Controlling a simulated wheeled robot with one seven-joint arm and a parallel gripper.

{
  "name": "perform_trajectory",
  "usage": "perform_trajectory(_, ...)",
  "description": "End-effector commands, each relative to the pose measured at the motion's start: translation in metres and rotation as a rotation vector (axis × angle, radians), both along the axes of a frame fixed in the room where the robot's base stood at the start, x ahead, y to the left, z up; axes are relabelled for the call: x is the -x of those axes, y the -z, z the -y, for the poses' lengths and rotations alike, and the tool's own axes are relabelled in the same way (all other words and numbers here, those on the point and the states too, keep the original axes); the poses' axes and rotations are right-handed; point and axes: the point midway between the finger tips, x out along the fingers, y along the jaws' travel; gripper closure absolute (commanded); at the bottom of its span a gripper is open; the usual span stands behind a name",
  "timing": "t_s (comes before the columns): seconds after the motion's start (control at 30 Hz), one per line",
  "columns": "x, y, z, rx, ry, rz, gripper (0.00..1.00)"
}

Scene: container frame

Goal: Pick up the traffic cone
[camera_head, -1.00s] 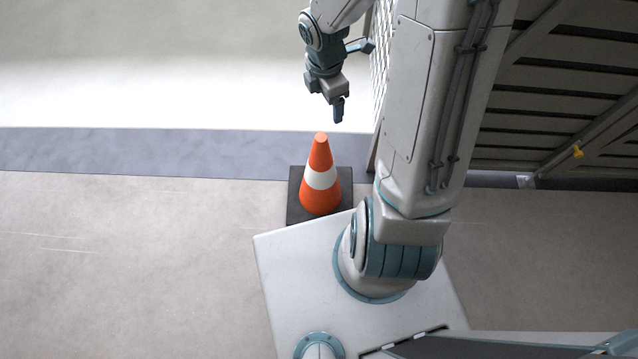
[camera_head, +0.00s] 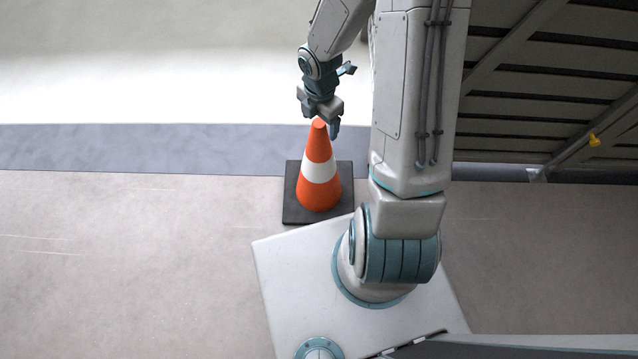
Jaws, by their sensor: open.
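The traffic cone (camera_head: 319,190) is orange with one white band and stands upright on a square black base. It is on the floor just beyond the corner of my white base. My gripper (camera_head: 322,124) points down at the cone's top. One finger shows to the right of the tip, apart from it in the picture; the other finger is mostly hidden. The jaws are open and hold nothing. I cannot tell the exact height of the fingers relative to the tip.
A slatted container frame (camera_head: 550,85) with a small yellow part (camera_head: 594,140) stands at the right, behind my arm. A dark grey strip (camera_head: 140,148) crosses the floor behind the cone. The floor to the left is clear.

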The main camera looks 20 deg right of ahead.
Motion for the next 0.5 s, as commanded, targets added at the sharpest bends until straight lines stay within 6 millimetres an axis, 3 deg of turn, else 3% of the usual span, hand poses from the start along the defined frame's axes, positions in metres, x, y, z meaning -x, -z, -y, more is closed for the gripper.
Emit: perform_trajectory(0.5, 0.001, 0.052, -0.003, 0.000, 0.001, -0.001, 0.22)
